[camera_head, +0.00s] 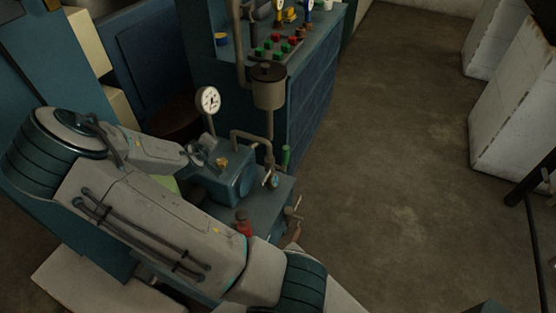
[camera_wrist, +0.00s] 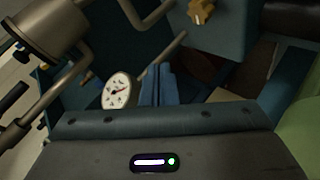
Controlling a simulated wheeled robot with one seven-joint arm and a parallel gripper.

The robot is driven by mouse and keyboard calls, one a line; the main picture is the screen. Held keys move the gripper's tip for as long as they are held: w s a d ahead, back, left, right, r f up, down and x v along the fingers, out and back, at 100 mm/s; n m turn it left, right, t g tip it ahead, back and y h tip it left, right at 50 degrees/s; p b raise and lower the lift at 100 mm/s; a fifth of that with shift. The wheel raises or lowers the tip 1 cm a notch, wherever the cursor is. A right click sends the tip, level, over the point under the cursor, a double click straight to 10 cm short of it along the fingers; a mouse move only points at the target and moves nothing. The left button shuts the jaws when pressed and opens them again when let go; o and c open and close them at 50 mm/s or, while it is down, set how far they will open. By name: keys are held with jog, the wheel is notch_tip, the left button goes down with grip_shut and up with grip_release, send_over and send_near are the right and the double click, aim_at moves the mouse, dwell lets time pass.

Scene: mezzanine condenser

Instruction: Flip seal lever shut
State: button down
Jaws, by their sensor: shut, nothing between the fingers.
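I cannot tell for sure which part is the seal lever. A lever with an upright green handle (camera_head: 286,157) stands by the pipe at the back right of the blue machine (camera_head: 278,195). A red handle or knob (camera_head: 243,222) stands nearer the front. A yellow knob (camera_head: 222,163) sits on the blue block; it also shows at the top of the wrist view (camera_wrist: 201,11). My gripper (camera_head: 197,154) is above the machine, left of the yellow knob. In the wrist view its blue fingers (camera_wrist: 158,84) are together and empty, beside the white gauge.
The round gauge (camera_head: 208,100) stands on a thin stem close behind my gripper. A grey canister (camera_head: 269,86) and bent pipes (camera_head: 250,136) rise beyond it. A console with coloured buttons (camera_head: 277,45) is at the back. Open floor (camera_head: 390,170) lies to the right.

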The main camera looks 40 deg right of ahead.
jog(key=s+d+f+g, duration=0.2)
jog(key=s+d, duration=0.2)
jog(key=s, duration=0.2)
jog(key=s+d+f+g+h, duration=0.1)
jog(key=s+d+f+g, duration=0.1)
jog(key=s, duration=0.5)
jog(key=d+g, duration=0.1)
jog(key=d, duration=0.1)
jog(key=shift+d+f+h, duration=0.3)
jog(key=shift+f, duration=0.1)
jog(key=shift+d+f, duration=0.1)
send_near(285, 159)
notch_tip(285, 159, down, 4)
jog(key=w+d, duration=0.1)
jog(key=d, duration=0.1)
jog(key=shift+w+d+f, duration=0.1)
jog(key=shift+w+d, duration=0.1)
jog(key=shift+d, duration=0.3)
jog(key=shift+w+d, duration=0.15)
jog(key=shift+d, duration=0.4)
